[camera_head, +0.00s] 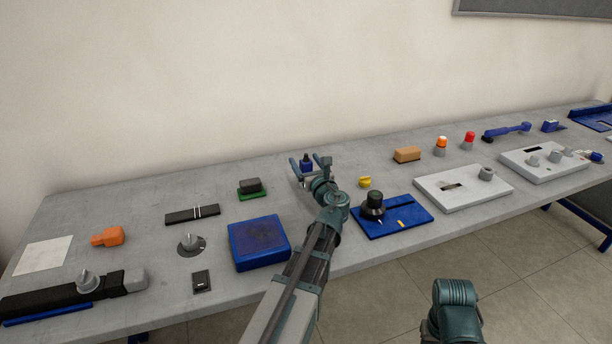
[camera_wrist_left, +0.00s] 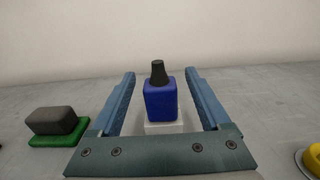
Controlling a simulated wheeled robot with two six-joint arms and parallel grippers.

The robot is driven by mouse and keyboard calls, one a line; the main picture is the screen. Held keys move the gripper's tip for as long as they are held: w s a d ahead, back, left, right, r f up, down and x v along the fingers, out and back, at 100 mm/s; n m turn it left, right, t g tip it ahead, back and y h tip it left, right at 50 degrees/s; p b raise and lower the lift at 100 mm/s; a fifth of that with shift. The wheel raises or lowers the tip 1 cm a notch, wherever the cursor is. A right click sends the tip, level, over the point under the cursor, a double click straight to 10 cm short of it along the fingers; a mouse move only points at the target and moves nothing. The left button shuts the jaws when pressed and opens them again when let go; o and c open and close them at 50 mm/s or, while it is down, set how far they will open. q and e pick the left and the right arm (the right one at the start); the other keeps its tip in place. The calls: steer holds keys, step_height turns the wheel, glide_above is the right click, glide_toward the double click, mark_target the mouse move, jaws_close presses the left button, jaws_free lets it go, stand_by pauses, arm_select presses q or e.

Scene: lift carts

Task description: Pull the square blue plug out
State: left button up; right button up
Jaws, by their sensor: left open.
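The square blue plug (camera_wrist_left: 160,102) with a black tapered top stands upright in a light grey socket block (camera_wrist_left: 165,127) in the left wrist view. In the head view the plug (camera_head: 306,162) shows small, near the back of the bench. My left gripper (camera_head: 304,164) is open, with one finger on each side of the plug. In the left wrist view the left gripper (camera_wrist_left: 160,84) shows gaps between both fingers and the plug. My right gripper is not visible; only part of my right arm shows at the bottom of the head view.
A black block on a green base (camera_head: 250,187) stands left of the plug, and a yellow knob (camera_head: 365,182) right of it. A blue box (camera_head: 258,243) and a blue panel with a black knob (camera_head: 408,217) are nearer the front. The wall is behind.

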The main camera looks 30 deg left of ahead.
arm_select(q)
jaws_close()
stand_by(0.3)
steer(key=shift+r, duration=0.1)
step_height(320, 180, up, 10)
steer(key=p, duration=1)
